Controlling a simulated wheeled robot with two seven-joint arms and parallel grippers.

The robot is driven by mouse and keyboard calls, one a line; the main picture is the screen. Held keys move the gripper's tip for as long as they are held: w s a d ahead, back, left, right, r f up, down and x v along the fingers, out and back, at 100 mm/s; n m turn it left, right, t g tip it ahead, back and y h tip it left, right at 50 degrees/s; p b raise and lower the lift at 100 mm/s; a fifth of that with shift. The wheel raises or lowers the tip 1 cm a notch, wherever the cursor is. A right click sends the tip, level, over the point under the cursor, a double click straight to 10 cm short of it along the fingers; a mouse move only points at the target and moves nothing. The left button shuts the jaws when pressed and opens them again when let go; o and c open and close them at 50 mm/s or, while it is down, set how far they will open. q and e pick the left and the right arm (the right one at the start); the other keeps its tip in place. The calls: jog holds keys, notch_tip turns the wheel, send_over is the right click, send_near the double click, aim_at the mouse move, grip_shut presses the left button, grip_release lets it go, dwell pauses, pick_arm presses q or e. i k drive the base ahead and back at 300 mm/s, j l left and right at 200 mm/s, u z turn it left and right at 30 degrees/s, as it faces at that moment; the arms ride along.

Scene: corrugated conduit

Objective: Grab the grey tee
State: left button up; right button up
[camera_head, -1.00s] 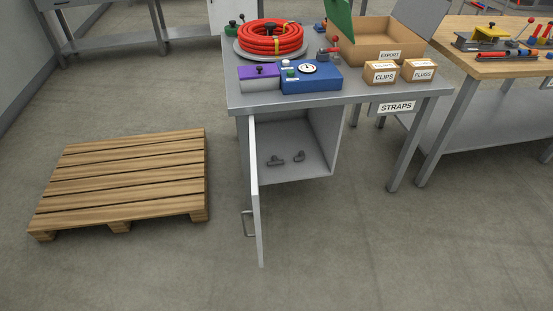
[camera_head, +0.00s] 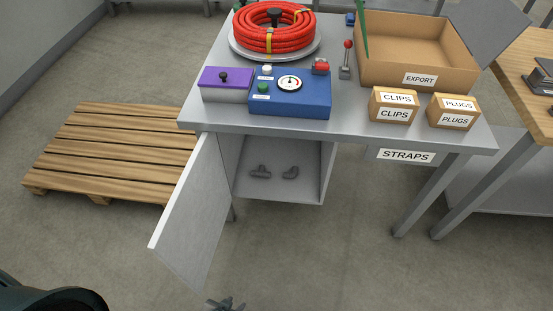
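Two small dark grey fittings lie on the floor of the open cabinet under the grey table. The left one looks like the grey tee (camera_head: 260,172), with a short stub rising from a straight body. The right one looks like a bent elbow (camera_head: 291,173). The cabinet door (camera_head: 190,220) stands open, swung out to the left. My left gripper (camera_head: 226,304) just shows at the bottom edge, below the door and well short of the cabinet. Most of it is cut off, so its opening is unclear. My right gripper is out of view.
On the table (camera_head: 340,115) stand a red hose coil (camera_head: 273,40), a purple-lidded box (camera_head: 226,84), a blue gauge box (camera_head: 290,95), clips and plugs boxes and an export carton (camera_head: 415,50). A pallet (camera_head: 110,150) lies left. Floor before the cabinet is clear.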

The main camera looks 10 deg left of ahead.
aim_at(262, 173)
jog(key=i+l, duration=0.2)
jog(key=l, duration=0.2)
jog(key=i+l+u, duration=0.15)
jog(key=i+l, duration=0.3)
jog(key=l, duration=0.3)
jog(key=i+l+u, duration=0.1)
jog(key=l, duration=0.3)
jog(key=i, duration=0.1)
